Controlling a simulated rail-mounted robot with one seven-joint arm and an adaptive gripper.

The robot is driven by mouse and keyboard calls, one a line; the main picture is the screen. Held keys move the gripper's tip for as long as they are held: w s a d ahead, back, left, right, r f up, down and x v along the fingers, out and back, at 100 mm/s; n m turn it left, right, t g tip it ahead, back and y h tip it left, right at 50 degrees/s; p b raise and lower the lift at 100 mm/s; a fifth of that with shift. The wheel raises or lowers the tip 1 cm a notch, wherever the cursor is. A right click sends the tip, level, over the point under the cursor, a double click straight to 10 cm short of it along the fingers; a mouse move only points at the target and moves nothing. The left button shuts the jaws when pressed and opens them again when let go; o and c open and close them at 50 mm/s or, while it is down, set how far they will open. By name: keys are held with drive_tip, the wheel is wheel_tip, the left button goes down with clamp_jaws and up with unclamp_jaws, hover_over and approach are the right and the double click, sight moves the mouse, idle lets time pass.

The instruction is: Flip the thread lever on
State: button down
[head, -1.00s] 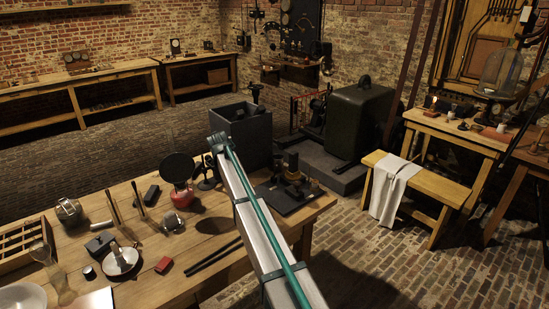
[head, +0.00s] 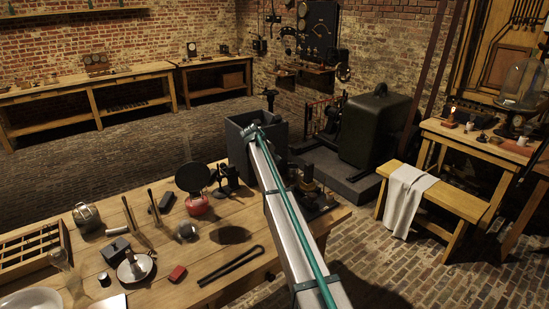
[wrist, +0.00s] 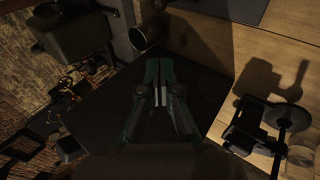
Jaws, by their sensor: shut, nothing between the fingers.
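My gripper (wrist: 158,64) shows in the wrist view with its two dark fingers closed together and nothing seen between them. Its tips are over a dark flat surface (wrist: 100,112), close below a round, open-ended cylinder (wrist: 143,36). I cannot tell whether they touch anything. In the head view my grey arm with a teal strip reaches to the dark grey box (head: 238,127), and I cannot make out the gripper there. I cannot pick out the thread lever in either view. A dark device with a round wheel (wrist: 288,117) is at the right of the wrist view.
The wooden workbench (head: 165,285) holds a red-based burner with a black disc (head: 194,190), dark tongs (head: 232,267) and a small red block (head: 178,273). A big dark green casing (head: 372,132) stands behind the arm. A bench with a white cloth (head: 405,195) is at right.

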drive_tip(key=shift+w+d+f+p, duration=0.25)
drive_tip(key=shift+d+f+p, duration=0.3)
drive_tip(key=shift+d+f, duration=0.55)
drive_tip(key=shift+w+d+f+p, duration=0.2)
drive_tip(key=shift+d+f+p, duration=0.5)
drive_tip(key=shift+f, duration=0.6)
drive_tip(key=shift+w+d+f+p, duration=0.25)
drive_tip(key=shift+d+f+p, duration=0.2)
drive_tip(key=shift+d+f, duration=0.65)
drive_tip(key=shift+a+f, duration=0.1)
drive_tip(key=shift+a, duration=0.1)
